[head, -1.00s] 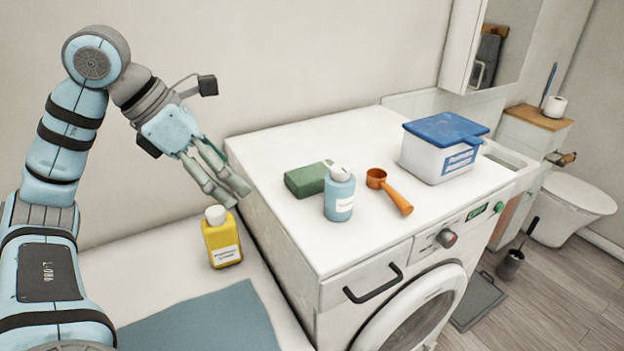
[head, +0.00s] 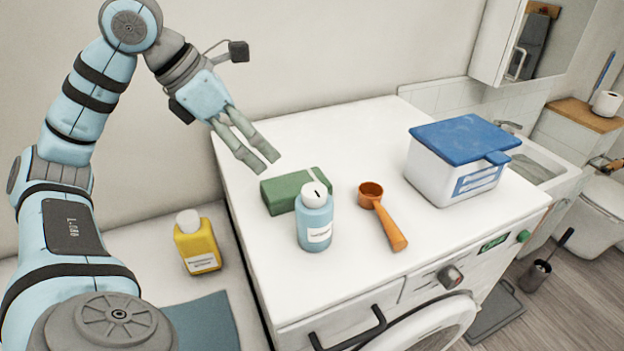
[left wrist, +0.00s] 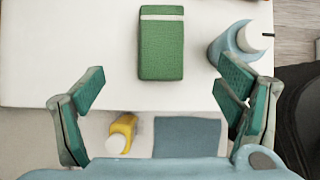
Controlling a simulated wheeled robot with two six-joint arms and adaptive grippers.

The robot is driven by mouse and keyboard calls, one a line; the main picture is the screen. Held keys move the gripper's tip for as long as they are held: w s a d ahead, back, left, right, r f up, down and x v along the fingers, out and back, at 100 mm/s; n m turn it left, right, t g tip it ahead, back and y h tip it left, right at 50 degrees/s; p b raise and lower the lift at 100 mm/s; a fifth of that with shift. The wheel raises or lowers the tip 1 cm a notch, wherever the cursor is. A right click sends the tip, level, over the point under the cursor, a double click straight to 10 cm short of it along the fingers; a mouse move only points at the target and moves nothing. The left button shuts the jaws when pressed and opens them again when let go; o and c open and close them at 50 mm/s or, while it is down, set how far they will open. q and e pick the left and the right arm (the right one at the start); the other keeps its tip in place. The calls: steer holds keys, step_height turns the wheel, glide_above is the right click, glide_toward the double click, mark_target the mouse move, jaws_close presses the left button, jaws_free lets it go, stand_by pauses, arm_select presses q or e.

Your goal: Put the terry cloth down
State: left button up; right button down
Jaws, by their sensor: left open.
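The terry cloth appears to be the green folded block with a white stripe (head: 284,191). It lies flat on the white washing machine top (head: 345,130), behind the blue bottle (head: 314,222). My left gripper (head: 268,163) is open and empty, above the top and behind the cloth. In the left wrist view the cloth (left wrist: 161,50) lies ahead, centred between the two spread fingers (left wrist: 160,92) and apart from them. My right gripper shows in neither view.
An orange scoop (head: 384,215) and a blue-lidded white tub (head: 455,180) stand right of the bottle. A yellow bottle (head: 197,245) and a blue-grey mat (head: 205,322) are on the lower surface at left. The machine's back area is clear.

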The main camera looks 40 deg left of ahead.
arm_select(q)
steer(key=b, duration=0.1)
glide_toward(295, 182)
steer(key=f, duration=0.1)
steer(key=d+f, duration=0.1)
steer(key=w+f, duration=0.1)
steer(key=shift+d+f, duration=0.35)
steer(key=x, duration=0.4)
steer(key=w+x, duration=0.1)
steer(key=x, duration=0.1)
steer(key=shift+w+a, duration=0.1)
steer(key=shift+a, duration=0.25)
steer(key=shift+c, duration=0.2)
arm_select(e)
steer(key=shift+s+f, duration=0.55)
arm_select(q)
steer(key=shift+r, duration=0.1)
steer(key=c, duration=1.3)
